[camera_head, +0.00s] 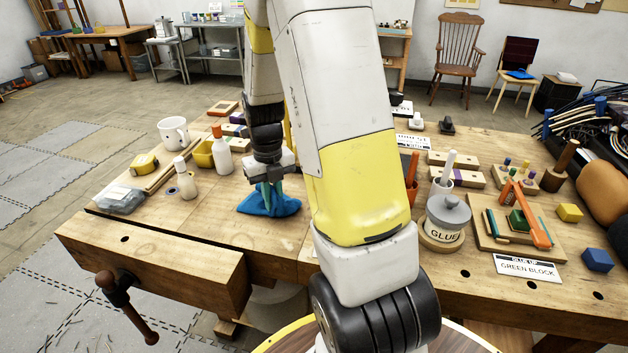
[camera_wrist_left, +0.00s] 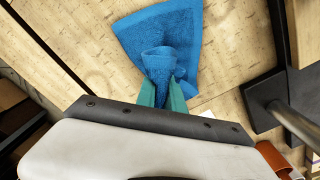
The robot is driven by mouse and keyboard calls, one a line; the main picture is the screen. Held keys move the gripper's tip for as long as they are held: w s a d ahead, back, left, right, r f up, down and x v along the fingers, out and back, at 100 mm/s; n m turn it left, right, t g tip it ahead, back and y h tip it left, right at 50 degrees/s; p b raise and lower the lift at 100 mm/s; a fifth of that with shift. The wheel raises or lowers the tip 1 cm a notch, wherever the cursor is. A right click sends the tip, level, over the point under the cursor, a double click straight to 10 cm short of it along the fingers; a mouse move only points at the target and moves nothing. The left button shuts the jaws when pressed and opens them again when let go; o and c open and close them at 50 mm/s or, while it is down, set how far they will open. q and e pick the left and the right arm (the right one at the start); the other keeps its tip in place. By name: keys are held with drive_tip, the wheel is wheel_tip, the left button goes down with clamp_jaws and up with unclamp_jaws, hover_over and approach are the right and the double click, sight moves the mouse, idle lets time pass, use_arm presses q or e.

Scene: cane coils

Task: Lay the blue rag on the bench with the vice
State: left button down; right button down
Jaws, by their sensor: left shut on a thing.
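The blue rag (camera_head: 286,207) is bunched on the wooden bench (camera_head: 215,222) with the vice (camera_head: 150,262), a little behind the vice's wooden jaw. My left gripper (camera_head: 268,192) points down, with its teal fingers shut on a gathered fold of the rag. In the left wrist view the fingers (camera_wrist_left: 163,92) pinch the rag (camera_wrist_left: 160,28), and its loose part spreads flat-looking beyond them over the wood. Whether the pinched part touches the bench is hidden. My right gripper is not in view.
White bottles (camera_head: 221,152), a mug (camera_head: 174,132) and a yellow tape measure (camera_head: 145,163) stand left of the rag. A glue pot (camera_head: 447,220) and an orange clamp (camera_head: 525,213) are on the right. Bare wood lies in front of the rag.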

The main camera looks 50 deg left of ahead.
use_arm(q)
drive_tip(key=shift+s+d+f, duration=0.1)
drive_tip(key=shift+d+f, duration=0.1)
drive_tip(key=shift+d, duration=0.1)
drive_tip(key=c, duration=1.2)
unclamp_jaws()
drive_tip(key=shift+r, duration=0.15)
drive_tip(key=shift+s+d+r+p, duration=0.1)
drive_tip(key=shift+d+r+p, duration=0.15)
drive_tip(key=shift+r, duration=0.3)
drive_tip(key=shift+d+r+p, duration=0.15)
drive_tip(key=shift+r+p, duration=0.1)
drive_tip(key=shift+r, duration=0.3)
drive_tip(key=s+d+r, duration=0.1)
drive_tip(key=d+r, duration=0.2)
drive_tip(key=r, duration=0.4)
drive_tip(key=shift+r, duration=0.3)
